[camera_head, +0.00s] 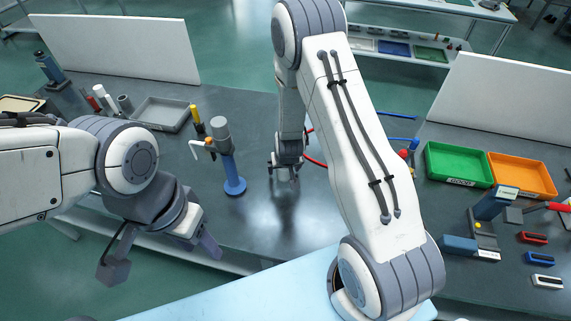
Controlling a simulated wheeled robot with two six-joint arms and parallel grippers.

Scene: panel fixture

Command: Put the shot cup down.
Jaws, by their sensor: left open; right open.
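I cannot make out the shot cup clearly in the head view. My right gripper (285,169) points down just over the dark table (260,215), near its middle, and is open. A small greyish shape at its fingertips is too small to identify. My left gripper (160,257) is open and empty, with its fingers spread apart. It hangs in front of the table's front edge at the lower left, far from my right gripper.
A blue stand with a grey top (231,172) stands left of my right gripper. A grey tray (160,113) lies further left. Green (458,164) and orange (522,175) bins sit on the right. Red and blue cables (395,115) lie behind my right arm. White panels (115,48) stand behind.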

